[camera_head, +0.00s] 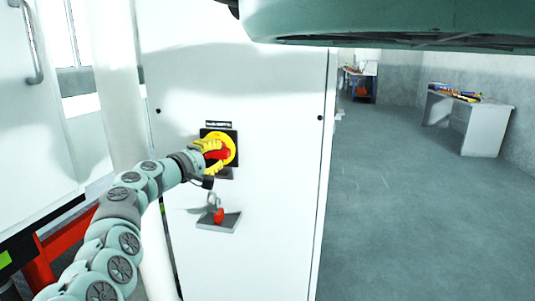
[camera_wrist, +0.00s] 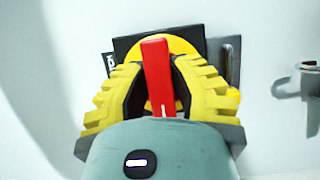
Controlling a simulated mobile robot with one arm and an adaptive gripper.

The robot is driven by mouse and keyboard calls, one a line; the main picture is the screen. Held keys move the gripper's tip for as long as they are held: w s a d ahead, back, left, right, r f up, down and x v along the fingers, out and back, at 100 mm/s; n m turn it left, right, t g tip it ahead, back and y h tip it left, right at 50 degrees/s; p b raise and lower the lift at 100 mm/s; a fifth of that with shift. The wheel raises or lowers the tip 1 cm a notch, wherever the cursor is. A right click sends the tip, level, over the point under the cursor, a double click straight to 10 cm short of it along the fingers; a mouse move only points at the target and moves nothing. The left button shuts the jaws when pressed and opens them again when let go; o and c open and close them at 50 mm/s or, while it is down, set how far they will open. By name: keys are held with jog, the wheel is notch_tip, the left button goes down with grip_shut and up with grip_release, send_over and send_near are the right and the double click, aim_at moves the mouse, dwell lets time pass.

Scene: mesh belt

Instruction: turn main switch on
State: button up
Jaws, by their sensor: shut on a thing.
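The main switch is a red handle on a round yellow disc (camera_head: 231,146) with a black square backing plate, mounted on the white cabinet front. In the wrist view the red handle (camera_wrist: 156,70) stands nearly upright, tilted slightly, over the yellow disc (camera_wrist: 184,46). My gripper (camera_head: 217,152) is at the switch, its yellow ribbed fingers on both sides of the handle. In the wrist view my gripper (camera_wrist: 159,85) is shut on the red handle. The fingers hide the lower part of the disc and most of its markings.
Below the switch, a small grey shelf (camera_head: 219,222) carries a red padlock-like item (camera_head: 218,215). A metal hook (camera_wrist: 308,85) shows right of the switch in the wrist view. The white cabinet (camera_head: 270,220) fills the middle. Open floor and a workbench (camera_head: 468,120) lie to the right.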

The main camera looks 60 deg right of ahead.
grip_shut()
